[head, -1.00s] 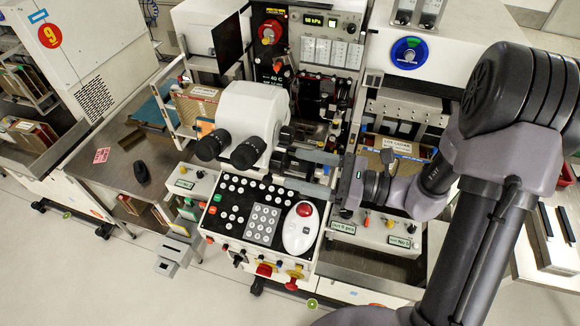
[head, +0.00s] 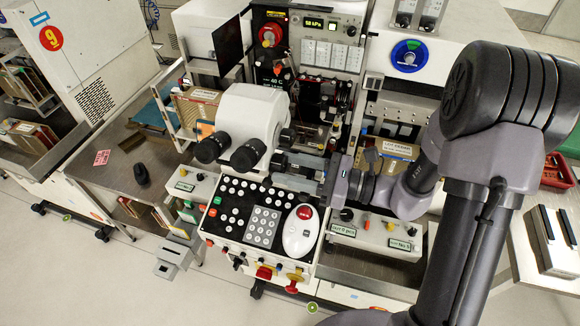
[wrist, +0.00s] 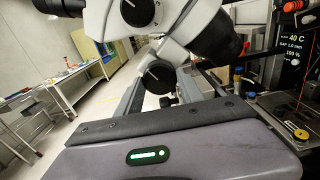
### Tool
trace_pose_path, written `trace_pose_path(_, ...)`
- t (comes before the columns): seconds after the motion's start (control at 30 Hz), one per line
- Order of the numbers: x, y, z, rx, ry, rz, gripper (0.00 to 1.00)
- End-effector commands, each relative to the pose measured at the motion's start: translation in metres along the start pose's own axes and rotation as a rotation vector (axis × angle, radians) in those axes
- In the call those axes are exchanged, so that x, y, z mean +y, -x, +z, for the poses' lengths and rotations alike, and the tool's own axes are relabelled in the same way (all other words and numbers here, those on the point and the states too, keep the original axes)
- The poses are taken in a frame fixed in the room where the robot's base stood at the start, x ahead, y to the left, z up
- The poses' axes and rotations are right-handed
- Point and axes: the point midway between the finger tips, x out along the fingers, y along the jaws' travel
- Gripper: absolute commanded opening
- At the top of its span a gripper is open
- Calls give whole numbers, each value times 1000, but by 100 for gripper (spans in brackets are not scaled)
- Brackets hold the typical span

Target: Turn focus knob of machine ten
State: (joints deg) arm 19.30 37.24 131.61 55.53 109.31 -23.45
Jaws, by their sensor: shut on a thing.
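The white microscope (head: 250,112) stands on the middle machine, with two black eyepieces facing front left. A black focus knob (head: 278,161) sits low on its right side and is partly covered by my fingers. My gripper (head: 283,170) comes from the right, its two grey fingers on either side of this knob, shut on it. In the wrist view the knob (wrist: 158,76) shows between the finger ends, with a white mark on its face. A second black knob (wrist: 138,10) is higher on the microscope. No number ten is readable in view.
The control panel (head: 245,212) with a white mouse-like device (head: 300,230) lies just below my gripper. Machine fronts and screens stand close behind.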

Motion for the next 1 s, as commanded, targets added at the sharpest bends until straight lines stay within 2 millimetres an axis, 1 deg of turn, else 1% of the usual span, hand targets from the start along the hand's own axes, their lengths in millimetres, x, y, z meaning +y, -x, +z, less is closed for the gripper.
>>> trace_pose_path(0.17, 0, 0, 2, 1, -63, 0, 4)
trace_pose_path(0.7, 2, 0, 2, 1, -416, 1, 4)
trace_pose_path(1.0, 2, 0, 1, 1, -518, 1, 4)
